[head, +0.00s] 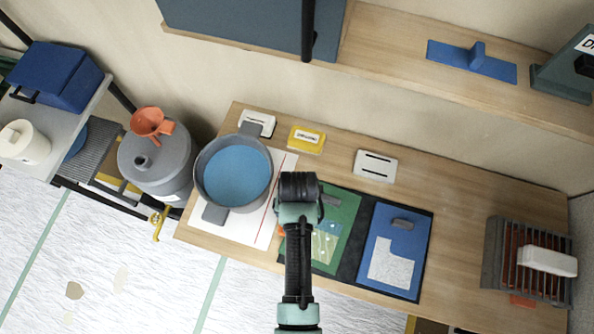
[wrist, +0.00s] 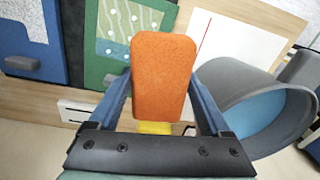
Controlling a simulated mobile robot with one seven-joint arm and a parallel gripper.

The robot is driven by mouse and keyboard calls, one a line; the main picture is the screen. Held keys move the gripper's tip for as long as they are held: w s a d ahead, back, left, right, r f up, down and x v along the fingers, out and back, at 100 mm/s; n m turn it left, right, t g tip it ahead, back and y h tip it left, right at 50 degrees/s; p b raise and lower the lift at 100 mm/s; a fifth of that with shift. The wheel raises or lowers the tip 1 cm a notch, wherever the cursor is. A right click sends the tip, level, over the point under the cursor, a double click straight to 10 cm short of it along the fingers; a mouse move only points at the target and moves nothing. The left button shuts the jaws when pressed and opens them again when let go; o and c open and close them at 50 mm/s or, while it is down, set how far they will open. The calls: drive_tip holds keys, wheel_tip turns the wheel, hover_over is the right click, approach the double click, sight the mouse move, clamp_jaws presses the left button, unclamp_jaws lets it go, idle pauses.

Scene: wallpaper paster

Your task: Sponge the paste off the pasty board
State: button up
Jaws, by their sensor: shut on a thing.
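My gripper (wrist: 165,85) is shut on an orange sponge (wrist: 164,60), which stands up between the two blue fingers. In the head view my arm hides most of the gripper, and a bit of orange (head: 281,231) shows beside it. The green board (head: 347,212) lies to the right of my arm and carries a pale patch (head: 326,243) with white blobs. That patch also shows in the wrist view (wrist: 128,20), beyond the sponge and to its left. A blue board (head: 408,228) with a speckled whitish patch and a grey handle lies right of the green one.
A grey pot of blue liquid (head: 237,172) stands on a white sheet (head: 281,172) to the left. A yellow labelled block (head: 306,139) and a white slotted box (head: 375,165) lie behind. A rack (head: 505,250) stands at right. The bench between box and rack is clear.

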drive_tip(key=s+f, duration=0.1)
drive_tip(key=s+f+p, duration=0.1)
drive_tip(key=s, duration=0.1)
drive_tip(key=shift+s+a+m, duration=0.1)
drive_tip(key=shift+m, duration=0.2)
drive_tip(key=shift+f, duration=0.2)
drive_tip(key=shift+r+p, duration=0.1)
drive_tip(key=shift+p, duration=0.3)
wheel_tip(320, 180, down, 7)
drive_tip(key=b, duration=0.5)
drive_tip(key=shift+r, duration=0.15)
drive_tip(key=shift+s+f, duration=0.15)
drive_tip(key=shift+f, duration=1.25)
idle(1.5)
drive_tip(key=shift+r, duration=0.15)
idle(1.4)
drive_tip(key=shift+s+d, duration=0.35)
drive_tip(key=shift+d, duration=0.55)
drive_tip(key=shift+s+d, duration=0.3)
drive_tip(key=shift+d, duration=0.65)
drive_tip(key=shift+s+d, duration=0.35)
drive_tip(key=shift+d, duration=0.55)
